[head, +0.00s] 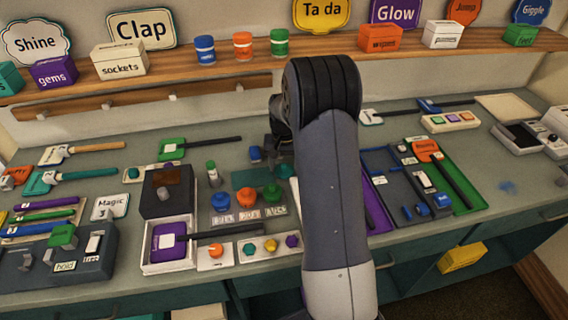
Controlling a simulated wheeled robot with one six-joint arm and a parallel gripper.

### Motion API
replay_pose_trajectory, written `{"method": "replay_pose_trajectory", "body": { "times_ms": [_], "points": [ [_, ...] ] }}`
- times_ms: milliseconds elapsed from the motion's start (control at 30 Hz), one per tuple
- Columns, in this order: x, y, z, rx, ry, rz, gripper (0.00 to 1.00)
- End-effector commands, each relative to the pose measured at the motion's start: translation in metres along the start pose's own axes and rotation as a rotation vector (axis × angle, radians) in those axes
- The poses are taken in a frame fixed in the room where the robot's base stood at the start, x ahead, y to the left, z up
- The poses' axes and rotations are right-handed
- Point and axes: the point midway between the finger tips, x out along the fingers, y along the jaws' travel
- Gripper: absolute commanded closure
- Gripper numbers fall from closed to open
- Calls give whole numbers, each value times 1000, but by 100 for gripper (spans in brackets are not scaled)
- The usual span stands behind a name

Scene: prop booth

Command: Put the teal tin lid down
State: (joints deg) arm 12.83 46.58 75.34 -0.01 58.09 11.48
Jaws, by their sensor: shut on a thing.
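My gripper (280,148) is seen only in part, as a dark shape at the left of my arm above the middle of the counter. The arm hides most of its fingers. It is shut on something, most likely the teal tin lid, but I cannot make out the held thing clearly. A flat dark teal piece (252,178) shows just below the gripper. I cannot tell whether it is the lid or a mat, or whether the gripper touches it.
Blue (220,201), orange (247,196) and green (272,192) knobs stand just in front. A dark box (166,190) and a white tray with a purple paddle (168,242) stand left. A grey tray (405,180) lies right. Signs and boxes fill the shelf (330,52) behind.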

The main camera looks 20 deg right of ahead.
Motion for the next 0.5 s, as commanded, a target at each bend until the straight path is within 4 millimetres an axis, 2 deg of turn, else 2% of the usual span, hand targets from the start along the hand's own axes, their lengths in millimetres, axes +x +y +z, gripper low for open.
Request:
{"method": "replay_pose_trajectory", "body": {
  "times_ms": [300, 333, 500],
  "points": [
    [8, 0, 0, 0, 0, 0, 65],
    [8, 0, 0, 0, 0, 0, 43],
    [8, 0, 0, 0, -1, 0, 30]
  ]
}}
